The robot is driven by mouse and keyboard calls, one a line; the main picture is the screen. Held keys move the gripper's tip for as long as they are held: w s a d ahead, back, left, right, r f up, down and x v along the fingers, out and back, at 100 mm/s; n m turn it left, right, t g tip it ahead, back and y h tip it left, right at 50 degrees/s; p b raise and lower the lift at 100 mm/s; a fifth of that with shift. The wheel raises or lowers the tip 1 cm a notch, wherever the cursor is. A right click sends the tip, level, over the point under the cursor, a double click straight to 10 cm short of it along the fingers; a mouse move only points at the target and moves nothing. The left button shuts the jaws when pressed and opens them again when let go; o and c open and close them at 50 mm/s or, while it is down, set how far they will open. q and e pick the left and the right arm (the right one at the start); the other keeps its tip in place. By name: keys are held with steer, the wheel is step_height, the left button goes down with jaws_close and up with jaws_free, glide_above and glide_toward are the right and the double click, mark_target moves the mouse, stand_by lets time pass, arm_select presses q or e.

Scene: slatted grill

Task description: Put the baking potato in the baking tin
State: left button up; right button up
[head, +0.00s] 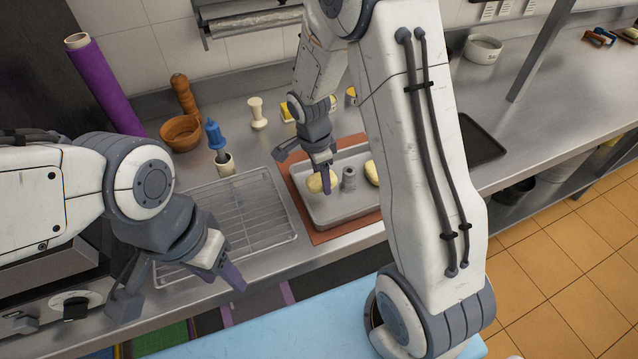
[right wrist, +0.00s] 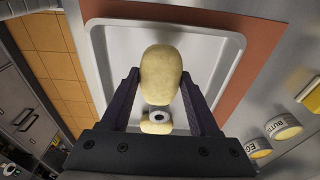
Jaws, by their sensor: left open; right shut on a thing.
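The baking tin (head: 330,215) is a grey rectangular tray on a brown-orange mat. My right gripper (head: 310,172) reaches down over the tin's left part and is shut on a pale yellow potato (head: 316,184). In the right wrist view this potato (right wrist: 160,72) sits between the two fingers, with the tin (right wrist: 110,60) behind it. I cannot tell whether it touches the tin's floor. A second pale potato (head: 372,172) lies in the tin further right, partly hidden by my arm. My left gripper (head: 178,288) is open and empty in front of the wire rack.
A small grey cylinder (head: 349,178) stands in the tin between the potatoes. Left of the tin is a wire rack (head: 225,222). A blue-handled brush (head: 217,140), wooden bowl (head: 181,133) and pepper mill (head: 184,95) stand behind. A dark tray (head: 482,140) lies to the right.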

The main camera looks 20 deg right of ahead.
mark_target(319, 188)
steer(key=shift+w+a+f, duration=0.2)
steer(key=shift+w+a, duration=0.05)
steer(key=shift+f, duration=0.3)
step_height(319, 188, down, 3)
steer(key=shift+f+p, duration=0.1)
steer(key=shift+p, duration=0.5)
steer(key=shift+f, duration=0.15)
steer(key=shift+f+b, duration=0.15)
steer(key=shift+b, duration=0.15)
steer(key=o, duration=1.4)
steer(key=shift+o, duration=0.2)
